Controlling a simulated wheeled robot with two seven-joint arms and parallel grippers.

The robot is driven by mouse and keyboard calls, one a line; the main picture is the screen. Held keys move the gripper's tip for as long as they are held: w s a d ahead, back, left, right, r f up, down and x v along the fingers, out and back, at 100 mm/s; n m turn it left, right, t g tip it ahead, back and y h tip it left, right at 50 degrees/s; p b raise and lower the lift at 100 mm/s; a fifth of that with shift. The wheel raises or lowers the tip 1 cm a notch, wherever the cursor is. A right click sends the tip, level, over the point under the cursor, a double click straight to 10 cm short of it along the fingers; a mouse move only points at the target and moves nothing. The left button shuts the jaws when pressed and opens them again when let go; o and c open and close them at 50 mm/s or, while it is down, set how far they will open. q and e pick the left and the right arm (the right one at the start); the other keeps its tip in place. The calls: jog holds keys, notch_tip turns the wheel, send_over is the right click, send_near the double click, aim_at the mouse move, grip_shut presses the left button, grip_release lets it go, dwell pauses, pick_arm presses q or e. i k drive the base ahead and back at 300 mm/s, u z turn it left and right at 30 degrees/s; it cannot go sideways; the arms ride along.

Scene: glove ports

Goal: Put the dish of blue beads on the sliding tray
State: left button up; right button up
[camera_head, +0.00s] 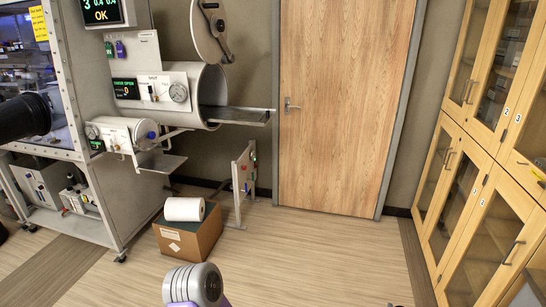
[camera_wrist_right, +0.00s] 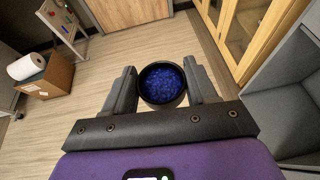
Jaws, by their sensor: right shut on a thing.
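The dish of blue beads (camera_wrist_right: 162,86) is a round black dish filled with blue beads. It shows in the right wrist view, between the two fingers of my right gripper (camera_wrist_right: 161,80), which is shut on it. The dish looks upright, above the floor. In the head view a flat grey sliding tray (camera_head: 240,116) sticks out of the mouth of the large cylindrical chamber (camera_head: 180,92), whose round door (camera_head: 213,28) stands open above. A smaller chamber (camera_head: 120,132) below has its own flat plate (camera_head: 162,163). The dish and both grippers are out of the head view.
A cardboard box (camera_head: 189,238) with a white roll (camera_head: 184,209) on it stands on the floor below the chambers. A low stand (camera_head: 243,180) is beside it. Wooden cabinets (camera_head: 475,190) line the right. The floor before the wooden door (camera_head: 335,100) is clear.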

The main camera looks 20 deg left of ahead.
aim_at(243, 115)
jog(key=u, duration=0.55)
jog(key=i, duration=1.7)
jog(key=u, duration=0.45)
